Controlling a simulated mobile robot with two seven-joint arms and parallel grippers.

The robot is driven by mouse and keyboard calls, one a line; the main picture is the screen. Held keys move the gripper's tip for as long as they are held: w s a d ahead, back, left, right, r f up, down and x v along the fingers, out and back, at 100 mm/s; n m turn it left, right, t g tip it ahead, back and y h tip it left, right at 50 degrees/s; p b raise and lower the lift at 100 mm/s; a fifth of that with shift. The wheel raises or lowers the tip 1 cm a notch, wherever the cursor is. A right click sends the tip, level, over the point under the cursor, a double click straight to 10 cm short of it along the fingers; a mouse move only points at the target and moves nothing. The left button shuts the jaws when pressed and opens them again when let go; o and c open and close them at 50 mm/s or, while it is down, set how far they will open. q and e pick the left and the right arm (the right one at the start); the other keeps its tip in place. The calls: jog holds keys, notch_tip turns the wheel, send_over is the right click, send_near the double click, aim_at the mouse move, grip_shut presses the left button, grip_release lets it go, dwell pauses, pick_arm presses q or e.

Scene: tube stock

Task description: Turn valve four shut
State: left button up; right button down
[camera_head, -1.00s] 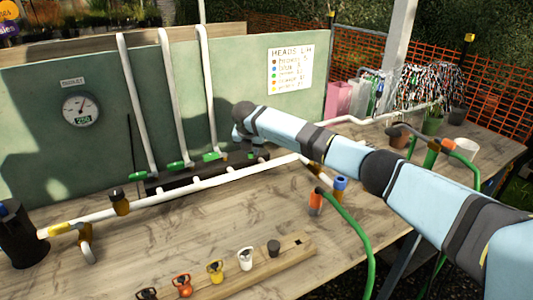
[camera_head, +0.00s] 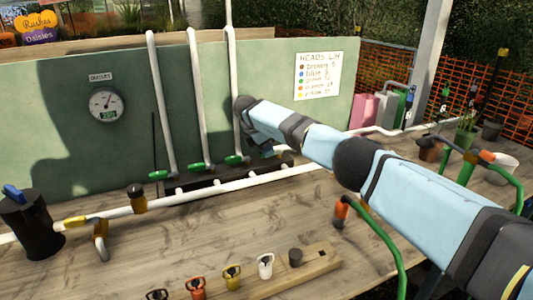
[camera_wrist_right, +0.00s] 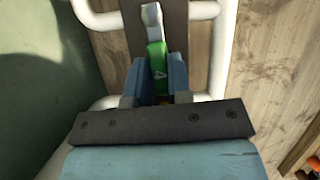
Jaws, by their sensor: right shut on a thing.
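My left gripper is out of view.
White riser pipes (camera_head: 195,95) stand against the green panel (camera_head: 270,75). A white pipe (camera_head: 190,195) runs along the bench front of the valves. A gauge (camera_head: 104,105) and a HEADS list (camera_head: 318,76) are on the panel. A wooden rack (camera_head: 318,265) of coloured heads lies nearer.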

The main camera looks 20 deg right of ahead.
jog(key=shift+w+m, duration=0.2)
jog(key=shift+m, duration=0.2)
jog(key=c, duration=1)
grip_release()
jog(key=shift+c, duration=0.2)
jog(key=shift+r, duration=0.1)
jog(key=v, duration=1.3)
jog(key=shift+w+r, duration=0.2)
jog(key=shift+r, duration=0.1)
